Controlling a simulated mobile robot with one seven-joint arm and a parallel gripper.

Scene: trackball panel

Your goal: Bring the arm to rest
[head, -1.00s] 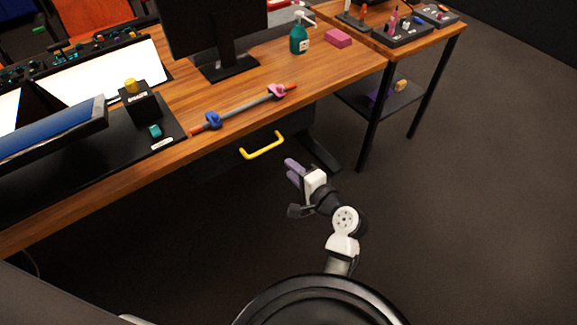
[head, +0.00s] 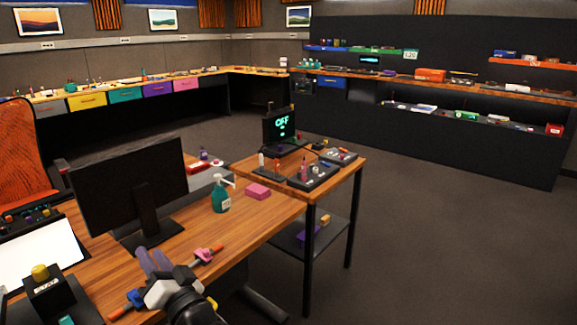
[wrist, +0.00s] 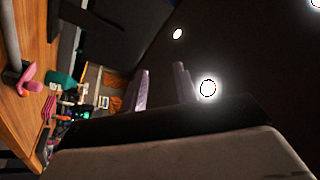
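My gripper (head: 152,260) has two light purple fingers and shows low in the head view, in front of the wooden desk (head: 262,222). It overlaps the grey rod with orange ends (head: 128,306) and hides part of it. In the wrist view my gripper (wrist: 161,72) has its two fingers apart with nothing between them. The wrist picture is turned on its side, with the desk edge (wrist: 40,105) at the left. I cannot tell the exact gap between gripper and rod; no contact is visible.
A monitor (head: 128,183), a green spray bottle (head: 221,198) and a pink block (head: 258,191) stand on the desk. A small side table (head: 338,177) with trays adjoins it. Open dark floor (head: 440,240) lies to the right. Shelves line the far wall.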

